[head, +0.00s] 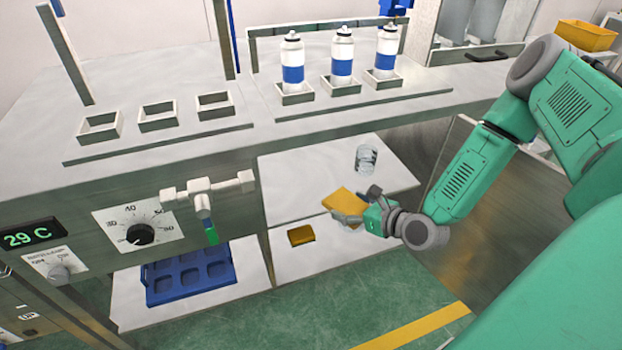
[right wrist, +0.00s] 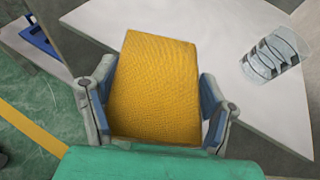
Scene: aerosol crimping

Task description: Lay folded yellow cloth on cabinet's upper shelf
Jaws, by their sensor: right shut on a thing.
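My right gripper (head: 365,214) is shut on the folded yellow cloth (head: 343,201), which sticks out ahead of the fingers. In the right wrist view the cloth (right wrist: 155,88) lies between the two fingers, its textured face toward the camera. The cabinet's upper shelf (head: 300,182) is a white board under the worktop. In the head view the cloth overlaps this shelf's front right part; I cannot tell whether it touches it. My left gripper is not in view.
A clear ribbed cylinder (head: 366,159) stands on the upper shelf, right of the free area. A small yellow piece (head: 301,235) lies on the lower shelf (head: 340,250). A blue tray (head: 190,277) is at lower left. The worktop edge overhangs the shelves.

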